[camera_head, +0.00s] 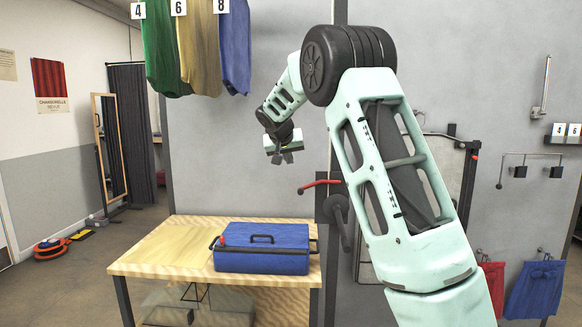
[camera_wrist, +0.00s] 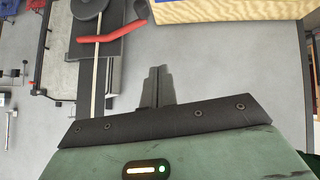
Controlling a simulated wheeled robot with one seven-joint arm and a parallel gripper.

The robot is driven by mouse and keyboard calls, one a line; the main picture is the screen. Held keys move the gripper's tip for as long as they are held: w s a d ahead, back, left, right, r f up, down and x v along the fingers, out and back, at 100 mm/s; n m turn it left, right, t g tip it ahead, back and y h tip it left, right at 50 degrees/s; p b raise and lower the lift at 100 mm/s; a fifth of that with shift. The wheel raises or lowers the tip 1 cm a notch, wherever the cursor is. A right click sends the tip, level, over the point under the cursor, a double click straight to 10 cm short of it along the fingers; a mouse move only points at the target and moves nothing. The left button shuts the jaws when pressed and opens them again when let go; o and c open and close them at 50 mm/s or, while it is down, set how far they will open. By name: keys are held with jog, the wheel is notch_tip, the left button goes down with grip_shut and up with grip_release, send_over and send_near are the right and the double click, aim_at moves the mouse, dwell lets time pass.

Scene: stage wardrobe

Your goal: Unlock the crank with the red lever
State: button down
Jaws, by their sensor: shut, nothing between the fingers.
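The red lever (camera_head: 318,185) sticks out to the left from a dark fitting on the grey wall, in the head view. The crank (camera_head: 340,216), a dark round hub with a handle hanging down, is just below it, partly hidden by my arm. In the wrist view the red lever (camera_wrist: 112,32) lies across a dark plate near the crank's round hub (camera_wrist: 88,8). My gripper (camera_head: 280,158) is up and to the left of the lever, apart from it. Its fingers are together and empty, and they also show in the wrist view (camera_wrist: 158,72).
A wooden table (camera_head: 160,250) below bears a blue case (camera_head: 262,252). Green, tan and blue cloths (camera_head: 198,50) hang above left. Red (camera_head: 492,285) and blue (camera_head: 535,288) bags hang at lower right. The wall in front of my gripper is bare.

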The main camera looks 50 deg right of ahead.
jog(key=b+v, duration=0.2)
jog(key=v, duration=0.5)
jog(key=shift+w+a, duration=0.15)
jog(key=shift+a, duration=0.3)
